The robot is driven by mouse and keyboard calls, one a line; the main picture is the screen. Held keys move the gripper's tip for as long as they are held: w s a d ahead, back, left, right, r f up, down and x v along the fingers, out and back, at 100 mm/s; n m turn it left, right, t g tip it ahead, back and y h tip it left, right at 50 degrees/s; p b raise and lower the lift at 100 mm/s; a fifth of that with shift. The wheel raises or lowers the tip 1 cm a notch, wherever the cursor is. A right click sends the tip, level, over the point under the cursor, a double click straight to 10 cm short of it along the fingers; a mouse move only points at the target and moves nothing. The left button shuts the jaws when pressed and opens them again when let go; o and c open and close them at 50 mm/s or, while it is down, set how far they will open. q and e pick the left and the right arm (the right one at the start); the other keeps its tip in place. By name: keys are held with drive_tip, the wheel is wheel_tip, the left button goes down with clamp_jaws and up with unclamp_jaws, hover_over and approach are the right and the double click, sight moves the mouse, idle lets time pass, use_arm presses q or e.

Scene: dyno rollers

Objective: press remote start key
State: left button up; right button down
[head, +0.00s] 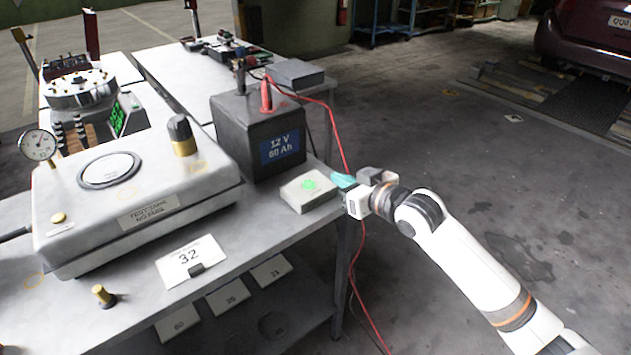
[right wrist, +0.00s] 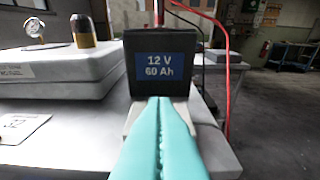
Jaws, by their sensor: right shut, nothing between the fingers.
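A small light grey box (head: 302,197) with a glowing green button (head: 310,184) on top sits at the right edge of the bench, in front of the black battery. It looks like the remote start key. My right gripper (head: 336,178) is shut and empty, with its teal fingers pointing left at the box's right end. In the head view the fingertips are just right of the green button; contact cannot be told. In the right wrist view the shut fingers (right wrist: 159,102) cover the button and the middle of the box (right wrist: 183,116). My left gripper is not in view.
A black battery (head: 235,130) marked 12 V 60 Ah stands behind the box, with a red cable (head: 343,150) hanging over the bench edge. A grey test tank (head: 75,235) and a card marked 32 (head: 180,270) are to the left. The floor at right is open.

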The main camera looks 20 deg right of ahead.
hover_over(315, 191)
drive_tip(key=shift+w+f+p, duration=0.25)
drive_tip(key=shift+f+p, duration=0.1)
drive_tip(key=shift+f, duration=0.75)
wheel_tip(315, 191, down, 3)
drive_tip(key=shift+s+r, duration=0.1)
drive_tip(key=shift+s, duration=0.05)
drive_tip(key=shift+f, duration=0.55)
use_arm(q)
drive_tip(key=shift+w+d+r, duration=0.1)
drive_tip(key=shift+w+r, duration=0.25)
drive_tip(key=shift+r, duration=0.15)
use_arm(e)
drive_tip(key=shift+f, duration=0.15)
